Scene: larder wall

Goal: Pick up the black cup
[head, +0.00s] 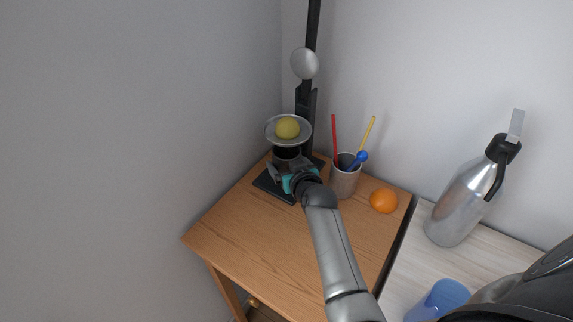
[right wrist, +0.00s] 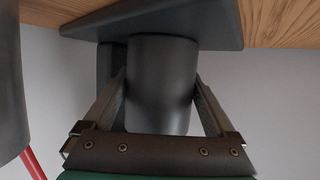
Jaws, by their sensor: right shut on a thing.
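The black cup (head: 287,153) is at the far left corner of the wooden table, on a dark flat base. In the right wrist view the black cup (right wrist: 160,80) fills the space between my two fingers, with its end against the dark slab (right wrist: 150,22). My right gripper (head: 290,174) is shut on the cup from the near side. A pale dish (head: 270,132) holding a yellow ball-like fruit (head: 287,127) appears directly above the cup in the head view. I cannot tell whether it rests on the cup. My left gripper is not in view.
A black post (head: 309,110) with a grey disc (head: 304,63) rises behind the cup. A pen holder (head: 344,180) with coloured sticks stands close right, then an orange (head: 383,200). A steel bottle (head: 465,205) and blue cup (head: 440,298) stand farther right. The table's front left is clear.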

